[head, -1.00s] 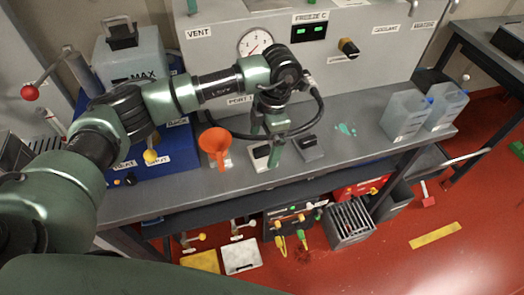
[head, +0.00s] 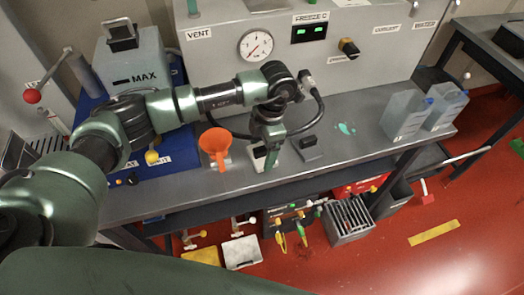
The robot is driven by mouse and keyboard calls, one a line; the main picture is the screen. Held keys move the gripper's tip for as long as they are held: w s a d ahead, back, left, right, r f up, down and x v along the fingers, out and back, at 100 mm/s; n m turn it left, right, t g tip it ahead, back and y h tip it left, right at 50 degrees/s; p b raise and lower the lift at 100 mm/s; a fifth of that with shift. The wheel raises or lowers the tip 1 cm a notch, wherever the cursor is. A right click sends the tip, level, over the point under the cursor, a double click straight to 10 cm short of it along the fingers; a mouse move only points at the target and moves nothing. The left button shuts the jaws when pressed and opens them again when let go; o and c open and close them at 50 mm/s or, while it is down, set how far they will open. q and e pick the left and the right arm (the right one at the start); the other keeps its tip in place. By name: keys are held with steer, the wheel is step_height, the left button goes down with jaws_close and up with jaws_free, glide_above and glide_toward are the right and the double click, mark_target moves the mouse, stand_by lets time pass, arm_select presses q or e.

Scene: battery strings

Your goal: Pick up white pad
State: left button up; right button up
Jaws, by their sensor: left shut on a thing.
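The white pad (head: 258,162) is a small pale block with a dark top, on the grey bench (head: 345,170) between an orange funnel (head: 216,143) and a dark grey block (head: 308,147). My left gripper (head: 267,156) reaches down over it, with its green fingers shut on it. The gripper hides much of the pad. I cannot tell whether the pad is clear of the bench top. My right gripper is out of view.
A grey machine with a gauge (head: 256,45) stands behind the bench. Clear containers (head: 406,115) stand at the right, a blue box (head: 178,145) at the left. A white panel (head: 242,252) and a slotted rack (head: 349,222) are below.

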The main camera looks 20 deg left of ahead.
arm_select(q)
steer(key=shift+w+r, duration=0.1)
steer(key=shift+r, duration=0.4)
step_height(320, 180, up, 12)
steer(key=b, duration=0.4)
step_height(320, 180, up, 7)
glide_above(262, 148)
